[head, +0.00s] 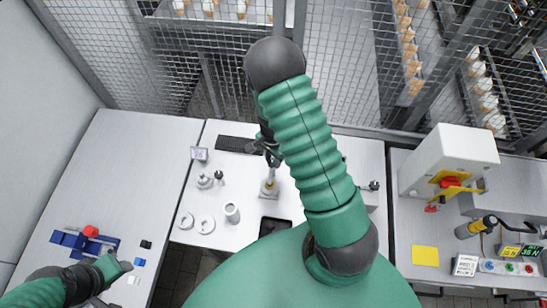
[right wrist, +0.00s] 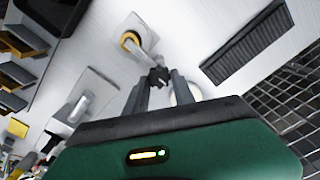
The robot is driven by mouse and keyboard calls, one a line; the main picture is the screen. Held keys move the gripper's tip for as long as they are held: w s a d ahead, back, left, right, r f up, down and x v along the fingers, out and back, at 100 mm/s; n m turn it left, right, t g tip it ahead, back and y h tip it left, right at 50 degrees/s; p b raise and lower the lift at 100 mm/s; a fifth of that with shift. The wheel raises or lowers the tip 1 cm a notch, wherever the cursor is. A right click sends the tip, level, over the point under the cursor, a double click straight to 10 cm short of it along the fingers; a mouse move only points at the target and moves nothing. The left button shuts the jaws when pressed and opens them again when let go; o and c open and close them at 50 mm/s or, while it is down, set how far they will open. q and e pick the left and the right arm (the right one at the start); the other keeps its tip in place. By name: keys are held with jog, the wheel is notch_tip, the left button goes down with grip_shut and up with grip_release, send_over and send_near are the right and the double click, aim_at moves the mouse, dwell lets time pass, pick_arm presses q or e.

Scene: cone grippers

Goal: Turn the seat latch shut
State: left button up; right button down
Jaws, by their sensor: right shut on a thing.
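A small upright stand with a pale post and a yellow ring (head: 269,188) rises from a grey base plate on the middle table. In the right wrist view its white body and yellow ring (right wrist: 131,40) are close ahead. A small black knob (right wrist: 158,76) sits at its near end; I cannot tell for sure that this is the seat latch, or which way it is turned. My right gripper (head: 268,157) is over the stand, its fingers (right wrist: 160,82) shut on the black knob. My left gripper (head: 108,290) is at the lower left, its fingers unclear.
A white mug (head: 232,213), two white discs and a dark tablet (head: 275,228) are nearby. A blue fixture with a red part (head: 90,232) is on the left table. A white press (head: 447,160) stands on the right.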

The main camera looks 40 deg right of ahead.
aim_at(271, 162)
jog(key=shift+s+a+f, duration=0.25)
jog(key=shift+a, duration=0.15)
jog(key=c, duration=1.5)
grip_release()
jog(key=o, duration=0.4)
jog(key=shift+w+r, duration=0.1)
jog(key=shift+w, duration=0.15)
jog(key=shift+o, duration=0.2)
notch_tip(271, 162, up, 17)
jog(key=shift+w, duration=0.1)
